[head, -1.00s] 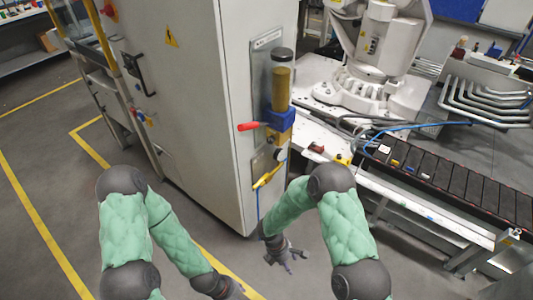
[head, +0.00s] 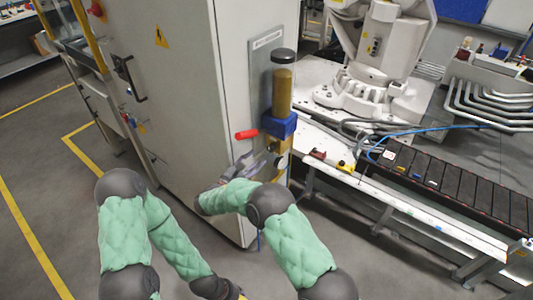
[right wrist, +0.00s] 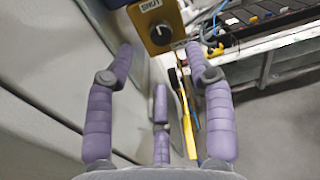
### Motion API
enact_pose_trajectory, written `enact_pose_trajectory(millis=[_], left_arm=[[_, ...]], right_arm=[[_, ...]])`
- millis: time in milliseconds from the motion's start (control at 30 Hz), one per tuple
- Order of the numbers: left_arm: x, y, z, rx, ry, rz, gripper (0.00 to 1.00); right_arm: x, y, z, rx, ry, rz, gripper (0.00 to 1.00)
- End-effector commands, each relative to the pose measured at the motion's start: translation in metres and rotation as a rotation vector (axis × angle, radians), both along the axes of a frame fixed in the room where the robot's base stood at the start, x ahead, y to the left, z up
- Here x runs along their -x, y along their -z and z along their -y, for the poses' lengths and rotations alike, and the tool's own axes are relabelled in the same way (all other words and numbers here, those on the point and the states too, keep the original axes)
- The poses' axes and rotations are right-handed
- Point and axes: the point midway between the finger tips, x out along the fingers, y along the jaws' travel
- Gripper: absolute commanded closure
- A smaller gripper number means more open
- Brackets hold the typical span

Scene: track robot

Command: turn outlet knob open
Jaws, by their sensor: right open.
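The outlet knob (right wrist: 160,33) is a round dark knob on the face of a yellow box (right wrist: 145,14) with a "SHUT" label above it in the right wrist view. In the head view, the box (head: 283,146) is below a blue block on the cabinet's side. My right gripper (head: 256,164) is in front of the box, just left of the knob in the head view. Its purple fingers (right wrist: 160,52) are spread open and empty, with the knob ahead between the tips and apart from them. My left gripper (head: 228,289) is low at the bottom edge, partly cut off.
A red handle (head: 246,134) sticks out left of the blue block (head: 280,125), under an amber cylinder (head: 282,92). A yellow lever (right wrist: 188,125) hangs below the box. The grey cabinet (head: 185,100) is close on the left, a conveyor (head: 450,185) on the right.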

Motion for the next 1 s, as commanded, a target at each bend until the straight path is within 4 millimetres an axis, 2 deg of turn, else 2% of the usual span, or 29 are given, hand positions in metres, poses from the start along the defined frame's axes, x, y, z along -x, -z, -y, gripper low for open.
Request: enact_pose_trajectory(millis=[200,400,833,867,1000], left_arm=[[0.0,0.017,0.0,0.0,0.0,0.0,0.6],[0.0,0.025,0.0,0.0,0.0,0.0,0.6],[0.0,0.026,0.0,0.0,0.0,0.0,0.6],[0.0,0.026,0.0,0.0,0.0,0.0,0.6],[0.0,0.026,0.0,0.0,0.0,0.0,0.6]], right_arm=[[-0.031,0.004,0.026,-0.003,0.002,0.0,0.47],[-0.051,0.003,0.041,-0.003,0.001,0.0,0.47],[-0.058,0.001,0.047,-0.001,-0.001,-0.002,0.47],[-0.058,0.001,0.047,-0.002,-0.001,-0.001,0.49],[-0.058,0.001,0.047,-0.002,-0.001,-0.001,0.89]])
